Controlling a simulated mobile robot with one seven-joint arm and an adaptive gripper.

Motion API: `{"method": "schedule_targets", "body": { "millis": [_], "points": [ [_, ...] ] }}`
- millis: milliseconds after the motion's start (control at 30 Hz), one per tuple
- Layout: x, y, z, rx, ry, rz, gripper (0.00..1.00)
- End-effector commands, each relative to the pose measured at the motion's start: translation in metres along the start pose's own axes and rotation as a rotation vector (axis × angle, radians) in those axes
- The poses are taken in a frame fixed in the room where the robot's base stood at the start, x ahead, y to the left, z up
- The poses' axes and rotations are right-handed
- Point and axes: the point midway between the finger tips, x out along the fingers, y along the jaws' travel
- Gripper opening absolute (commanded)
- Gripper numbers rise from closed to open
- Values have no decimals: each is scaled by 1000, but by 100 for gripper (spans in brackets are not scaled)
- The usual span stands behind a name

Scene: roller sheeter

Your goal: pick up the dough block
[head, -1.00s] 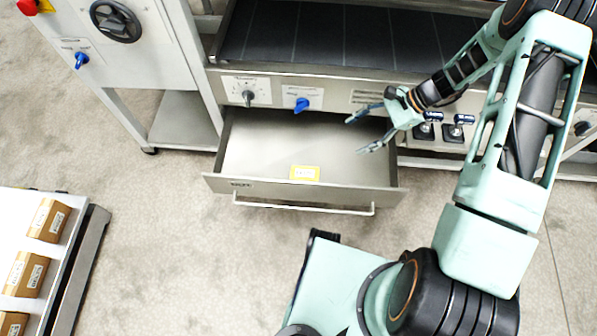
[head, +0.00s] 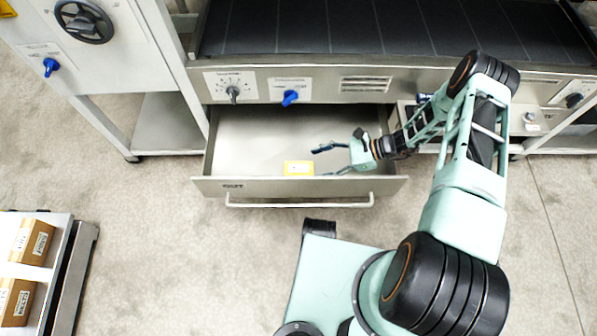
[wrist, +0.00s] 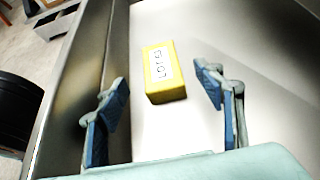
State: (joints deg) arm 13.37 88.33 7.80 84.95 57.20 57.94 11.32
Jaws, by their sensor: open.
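The dough block is a yellow block with a white printed label. In the head view the dough block (head: 298,168) lies in the open drawer (head: 250,187), close to the drawer's front wall. In the wrist view the dough block (wrist: 163,72) lies on the drawer floor, ahead of and between my finger tips. My gripper (head: 322,161) is open and empty, over the drawer just to the right of the block. It also shows in the wrist view (wrist: 165,85), with its two blue-padded fingers spread apart. The fingers do not touch the block.
The drawer's front wall and its handle (head: 300,204) lie near the block. The machine's panel with blue knob (head: 290,98) and dark belt (head: 380,28) is above the drawer. Boxes (head: 32,242) stand on a cart at lower left. The drawer floor around the block is clear.

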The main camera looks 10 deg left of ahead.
Motion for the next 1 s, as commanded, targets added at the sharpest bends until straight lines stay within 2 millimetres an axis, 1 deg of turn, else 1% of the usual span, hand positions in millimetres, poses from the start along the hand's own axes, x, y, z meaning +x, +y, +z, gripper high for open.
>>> {"method": "schedule_targets", "body": {
  "millis": [33, 100, 267, 367, 600, 667, 733, 900, 933, 1000],
  "points": [
    [4, 0, -8, 0, 0, 1, 62],
    [11, 0, -4, -2, 0, 1, 62],
    [18, 0, -3, -2, 0, 0, 62],
    [28, 1, -3, -2, -1, 2, 62],
    [68, 1, -4, -3, 0, 3, 62],
    [74, 1, -4, -3, 0, 3, 62],
    [77, 0, -3, -3, 1, 1, 62],
    [77, 0, -3, -3, 1, 0, 62],
    [77, 0, -3, -3, 1, 0, 61],
    [77, 0, -3, -3, 1, 0, 54]
  ]
}}
